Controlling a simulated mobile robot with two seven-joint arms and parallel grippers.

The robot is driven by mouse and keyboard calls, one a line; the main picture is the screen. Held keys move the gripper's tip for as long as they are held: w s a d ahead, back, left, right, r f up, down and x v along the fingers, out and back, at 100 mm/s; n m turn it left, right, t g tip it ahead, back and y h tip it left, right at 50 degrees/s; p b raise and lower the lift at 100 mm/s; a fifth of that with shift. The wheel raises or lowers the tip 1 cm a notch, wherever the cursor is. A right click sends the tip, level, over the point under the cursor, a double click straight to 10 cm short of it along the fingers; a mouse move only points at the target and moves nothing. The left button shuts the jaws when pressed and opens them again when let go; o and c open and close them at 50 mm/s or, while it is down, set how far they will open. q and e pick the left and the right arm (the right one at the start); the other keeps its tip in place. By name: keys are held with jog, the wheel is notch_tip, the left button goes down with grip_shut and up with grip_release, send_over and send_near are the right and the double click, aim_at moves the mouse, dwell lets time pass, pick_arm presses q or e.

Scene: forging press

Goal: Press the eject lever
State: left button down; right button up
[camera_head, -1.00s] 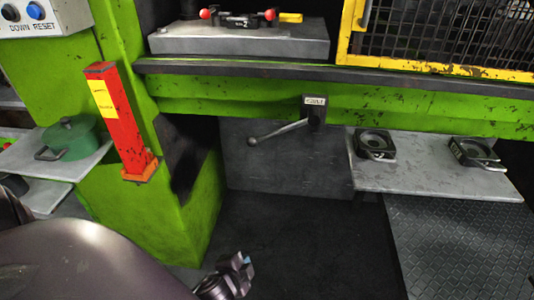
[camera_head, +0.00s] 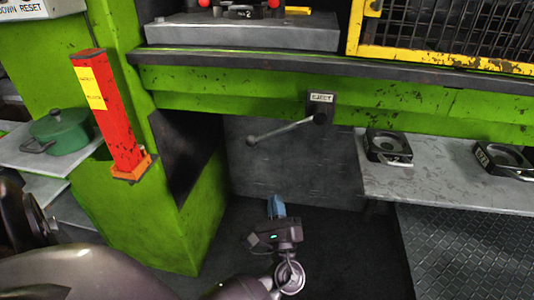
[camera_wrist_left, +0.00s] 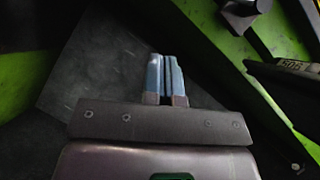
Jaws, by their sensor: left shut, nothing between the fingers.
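The eject lever (camera_head: 283,130) is a grey rod with a round knob at its left end. It slants up to a dark mount (camera_head: 321,108) with a white EJECT label on the green press frame. My left gripper (camera_head: 277,206) is below the lever and apart from it, pointing up toward the press, with blue fingers. In the left wrist view its fingers (camera_wrist_left: 165,75) are together with nothing between them. The lever cannot be clearly made out in that view. My right gripper is not in view.
A grey shelf (camera_head: 430,178) with two dark die blocks stands right of the lever. A red post (camera_head: 108,110) and a green pot (camera_head: 62,132) are at left. The press ledge (camera_head: 250,62) runs above the lever. The floor below it is open.

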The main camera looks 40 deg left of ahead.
aim_at(284, 128)
pick_arm(q)
jog(key=shift+d+r, duration=0.1)
jog(key=shift+r, duration=0.05)
jog(key=s+r+p+x, duration=0.1)
jog(key=s+r+x, duration=0.1)
jog(key=x, duration=1)
jog(key=shift+w+a+r+p, duration=0.25)
jog(key=shift+a+r+p, duration=0.05)
jog(key=shift+a+p, duration=0.05)
jog(key=shift+r, duration=0.1)
